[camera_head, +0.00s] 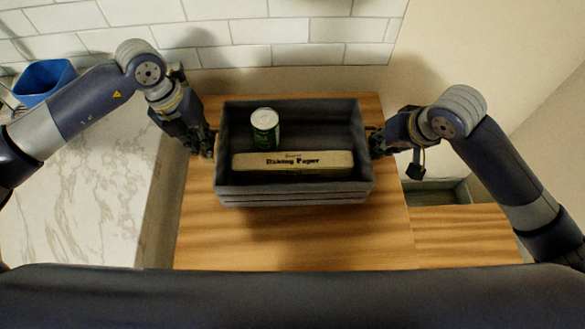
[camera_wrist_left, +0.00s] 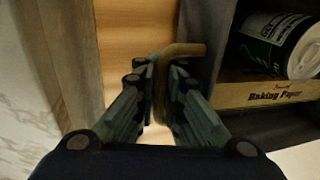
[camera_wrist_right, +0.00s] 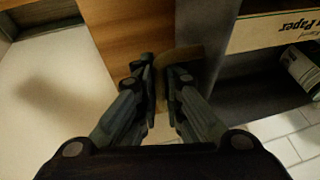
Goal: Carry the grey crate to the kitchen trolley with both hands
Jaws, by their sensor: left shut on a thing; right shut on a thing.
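The grey crate (camera_head: 292,194) is in the middle of the head view, over a wooden top (camera_head: 290,245). It looks level; I cannot tell whether it rests on the wood or hangs just above it. Inside are a green can with a white lid (camera_head: 265,128) and a long baking paper box (camera_head: 293,163). My left gripper (camera_head: 208,148) is shut on the handle (camera_wrist_left: 172,62) at the crate's left end. My right gripper (camera_head: 377,145) is shut on the handle (camera_wrist_right: 172,62) at its right end. Nothing in view is clearly identifiable as the kitchen trolley.
A marble counter (camera_head: 88,180) lies left of the wooden top, with a blue container (camera_head: 43,82) at its back. A white tiled wall (camera_head: 255,32) stands behind. A grey tray (camera_head: 437,190) shows at the right. Bare wood lies in front of the crate.

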